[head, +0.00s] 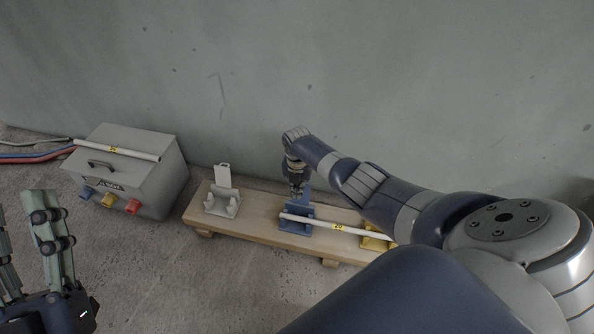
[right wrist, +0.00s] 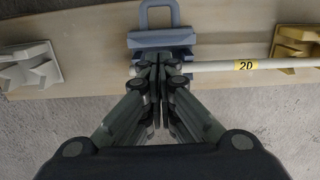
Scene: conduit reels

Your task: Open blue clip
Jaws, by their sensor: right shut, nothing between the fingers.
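The blue clip (head: 295,228) sits mid-board in the head view, and it also shows at the top of the right wrist view (right wrist: 165,38), with a loop-shaped blue part at its far side. My right gripper (head: 297,192) is shut and empty, pointing down at the clip; its fingertips (right wrist: 160,60) overlap the clip's near edge in the wrist view. I cannot tell whether they touch it. The gripper hides part of the clip, so its lid position is unclear. My left gripper (head: 22,212) is open and empty at the lower left, far from the clip.
A white conduit (head: 360,231) labelled 20 runs from the blue clip to a yellow clip (head: 374,243). A white clip (head: 222,203) with its flap upright stands left on the wooden board (head: 255,228). A grey box (head: 150,170) with another conduit (head: 115,150) on top stands farther left.

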